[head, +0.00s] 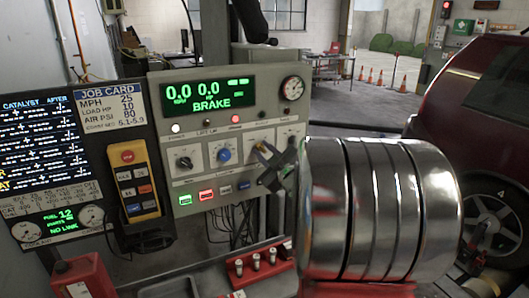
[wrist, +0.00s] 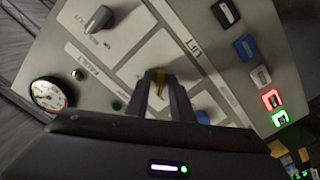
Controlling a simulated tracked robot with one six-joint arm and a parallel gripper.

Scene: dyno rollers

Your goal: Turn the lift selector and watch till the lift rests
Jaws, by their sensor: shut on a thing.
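The lift selector (wrist: 158,88) is a small yellow-brown knob on the grey control panel (head: 160,95), by the "LIFT" label (wrist: 195,48) in the wrist view. My gripper (wrist: 159,84) is shut on it, a finger on either side. In the head view my gripper (head: 265,157) is at the panel's lower right and largely hides the knob. The panel's green display (head: 210,94) reads 0.0, 0.0 and BRAKE. The red car (head: 480,100) stands at right with its wheel (head: 490,222) low in view. I cannot make out the lift itself or whether it moves.
A blue knob (head: 223,154) and a black knob (head: 184,162) sit left of my gripper. Lit buttons (head: 185,199) line the panel below. A yellow pendant (head: 134,180) hangs at left. A red block with several levers (head: 257,262) is below the panel. Cones (head: 370,74) stand far back.

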